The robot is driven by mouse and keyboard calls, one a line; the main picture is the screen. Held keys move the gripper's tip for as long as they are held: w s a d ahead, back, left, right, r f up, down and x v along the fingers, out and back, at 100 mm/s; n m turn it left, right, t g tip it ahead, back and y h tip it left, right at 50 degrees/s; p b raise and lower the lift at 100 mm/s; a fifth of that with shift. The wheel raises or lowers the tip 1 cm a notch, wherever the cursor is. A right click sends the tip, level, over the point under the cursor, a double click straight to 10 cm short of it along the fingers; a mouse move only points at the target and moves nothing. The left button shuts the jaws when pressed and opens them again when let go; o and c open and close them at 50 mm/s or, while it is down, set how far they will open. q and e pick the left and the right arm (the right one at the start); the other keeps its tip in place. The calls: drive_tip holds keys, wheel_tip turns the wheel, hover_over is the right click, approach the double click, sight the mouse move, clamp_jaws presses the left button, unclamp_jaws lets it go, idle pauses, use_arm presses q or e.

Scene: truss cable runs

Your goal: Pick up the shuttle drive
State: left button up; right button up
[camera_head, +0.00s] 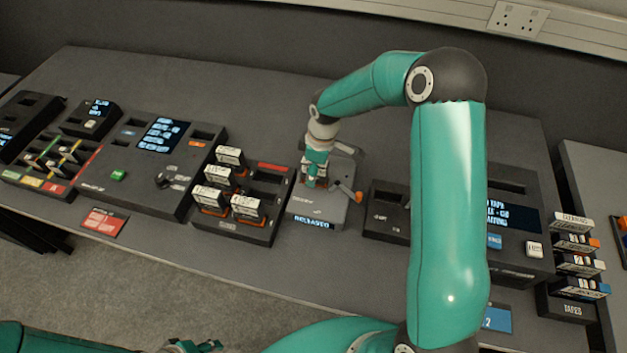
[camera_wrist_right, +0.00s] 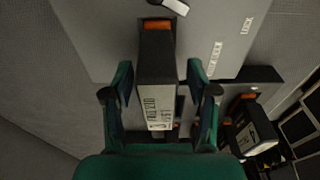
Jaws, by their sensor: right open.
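A dark drive with an orange end and a white printed label (camera_wrist_right: 156,75) lies between my right gripper's fingers in the wrist view; I take it for the shuttle drive. My right gripper (camera_wrist_right: 160,82) is open, one finger on each side of it, with small gaps visible. In the head view my right gripper (camera_head: 316,172) points down over a grey dock (camera_head: 318,212) whose display reads RELEASED. The gripper hides most of the drive there. The dock has an orange-tipped lever (camera_head: 350,191) on its right. My left gripper (camera_head: 195,346) is partly visible at the bottom edge.
Left of the dock, a dark rack (camera_head: 250,231) holds several white-labelled drives; one (camera_wrist_right: 250,128) shows in the wrist view. A console (camera_head: 130,172) stands further left. A tape rack (camera_head: 572,308) is at the right. My right arm hides part of the bench.

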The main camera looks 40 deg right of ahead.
drive_tip(key=shift+w+f, duration=0.15)
drive_tip(key=shift+f, duration=0.35)
drive_tip(key=shift+r, duration=0.1)
clamp_jaws()
drive_tip(key=shift+r, duration=0.1)
